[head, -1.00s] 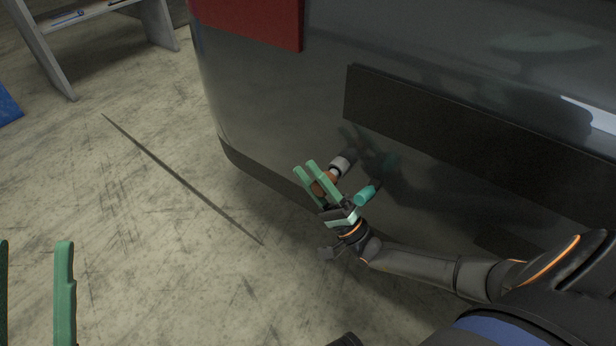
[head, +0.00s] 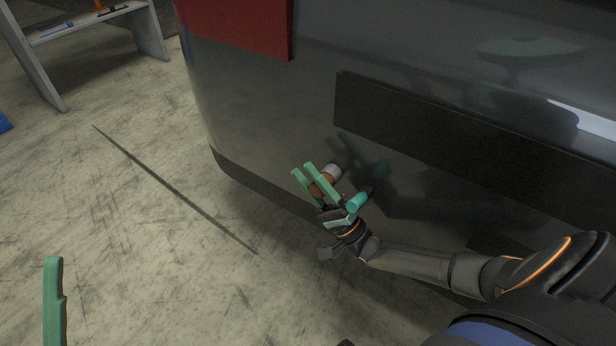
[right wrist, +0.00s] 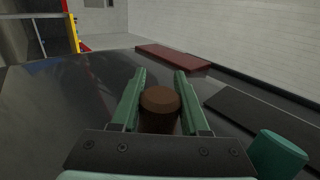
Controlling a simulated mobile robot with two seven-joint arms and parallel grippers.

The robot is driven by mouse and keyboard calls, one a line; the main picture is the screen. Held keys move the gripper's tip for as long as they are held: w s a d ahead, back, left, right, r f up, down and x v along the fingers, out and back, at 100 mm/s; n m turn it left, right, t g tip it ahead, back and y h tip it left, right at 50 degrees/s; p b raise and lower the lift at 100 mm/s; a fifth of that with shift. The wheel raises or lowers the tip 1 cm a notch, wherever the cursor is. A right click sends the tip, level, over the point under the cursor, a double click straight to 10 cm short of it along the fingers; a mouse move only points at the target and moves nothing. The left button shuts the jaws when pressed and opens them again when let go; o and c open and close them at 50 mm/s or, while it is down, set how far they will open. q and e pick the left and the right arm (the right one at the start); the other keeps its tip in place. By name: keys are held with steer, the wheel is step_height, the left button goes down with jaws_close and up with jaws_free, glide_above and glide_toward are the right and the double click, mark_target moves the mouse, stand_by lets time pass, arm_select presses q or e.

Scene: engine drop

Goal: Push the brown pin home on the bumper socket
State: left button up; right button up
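The brown pin (head: 316,190) is between the two green fingers of my right gripper (head: 303,169) in the head view. In the right wrist view the pin's round end (right wrist: 160,98) shows with a finger close against each side, so the gripper looks shut on it. The pin lines up with a grey-white socket (head: 331,171) at the dark bumper (head: 260,180); how deep it sits I cannot tell. One green finger of my left gripper (head: 54,300) shows at the lower left edge, with nothing at it.
A teal cylinder (head: 358,201) stands out beside the right gripper, also in the wrist view (right wrist: 278,155). A black plate (head: 450,140) and a red panel (head: 240,22) are on the car. A grey shelf (head: 85,35) stands at upper left. The floor at left is clear.

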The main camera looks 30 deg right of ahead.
steer(key=o, duration=0.5)
steer(key=shift+o, duration=0.2)
steer(key=v, duration=1.2)
steer(key=shift+s, duration=0.2)
steer(key=shift+d+f, duration=0.1)
steer(key=shift+f, duration=0.05)
